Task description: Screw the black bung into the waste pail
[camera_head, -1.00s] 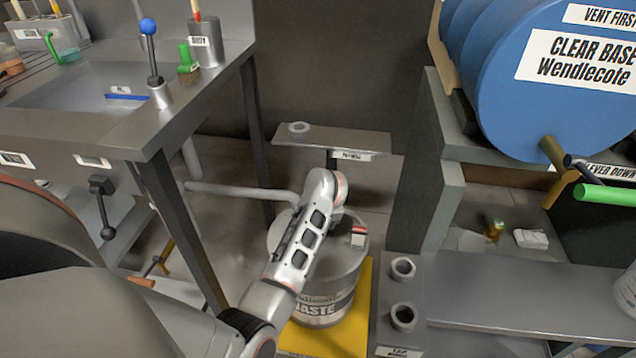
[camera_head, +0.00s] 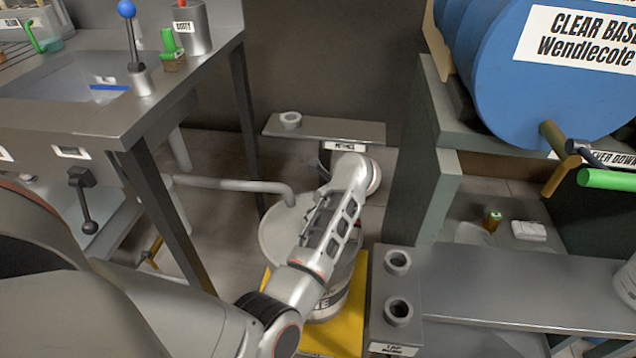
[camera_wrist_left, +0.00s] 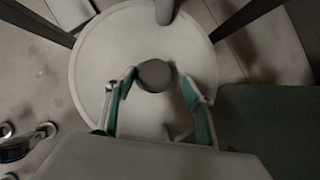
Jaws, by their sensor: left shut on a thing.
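The waste pail (camera_head: 274,236) stands on a yellow base, with its pale round top partly hidden by my left arm. The same pale top (camera_wrist_left: 92,70) fills the middle of the left wrist view. My left gripper (camera_wrist_left: 157,86) has teal-padded fingers on either side of a dark grey round piece, which looks like the black bung (camera_wrist_left: 154,75), and is shut on it. The bung appears over the pail's top; whether it touches the opening is unclear. In the head view my arm hides the fingers and the bung. My right gripper is not in view.
A small shelf (camera_head: 340,128) with a ring-shaped piece (camera_head: 290,120) is behind. A stand with two round holders (camera_head: 398,262) is to the right. A steel sink bench (camera_head: 120,120) stands left, a blue drum (camera_head: 545,95) right.

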